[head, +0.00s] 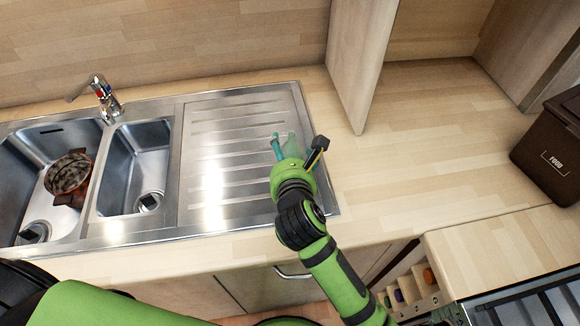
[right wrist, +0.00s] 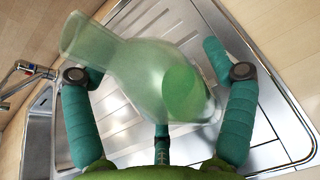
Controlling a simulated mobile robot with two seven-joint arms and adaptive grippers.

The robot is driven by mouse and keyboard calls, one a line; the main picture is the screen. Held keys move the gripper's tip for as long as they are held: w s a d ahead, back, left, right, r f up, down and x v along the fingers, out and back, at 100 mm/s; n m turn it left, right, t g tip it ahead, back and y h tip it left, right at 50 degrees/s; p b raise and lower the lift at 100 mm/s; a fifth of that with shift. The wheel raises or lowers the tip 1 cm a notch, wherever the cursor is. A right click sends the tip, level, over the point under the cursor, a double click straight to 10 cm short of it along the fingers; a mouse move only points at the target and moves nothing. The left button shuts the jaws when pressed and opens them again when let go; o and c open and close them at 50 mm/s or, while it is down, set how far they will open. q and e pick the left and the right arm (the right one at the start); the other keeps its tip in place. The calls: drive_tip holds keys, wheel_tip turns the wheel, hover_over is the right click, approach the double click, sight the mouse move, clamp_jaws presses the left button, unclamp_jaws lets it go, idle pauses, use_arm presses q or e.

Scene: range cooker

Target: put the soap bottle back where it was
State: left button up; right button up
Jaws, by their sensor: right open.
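The soap bottle (right wrist: 140,72) is translucent pale green. In the right wrist view it is between the spread fingers of my right gripper (right wrist: 148,62), with its narrow end toward the upper left. In the head view the bottle (head: 291,146) is a small pale green shape at the right end of the drainboard, partly hidden by the gripper. My right gripper (head: 298,147) is open around it; I cannot tell whether a finger touches it or whether its base rests on the steel. My left gripper is out of view.
The ribbed steel drainboard (head: 222,165) lies left of the gripper, with two basins and a tap (head: 105,98) beyond. A reddish-brown pot (head: 69,178) sits in the left basin. A wooden panel (head: 362,60) stands behind right. The right worktop is clear up to a brown food bin (head: 552,150).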

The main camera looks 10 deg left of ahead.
drive_tip(key=b+v, duration=0.1)
drive_tip(key=v, duration=1)
drive_tip(key=shift+s+b, duration=0.35)
drive_tip(key=shift+d, duration=0.2)
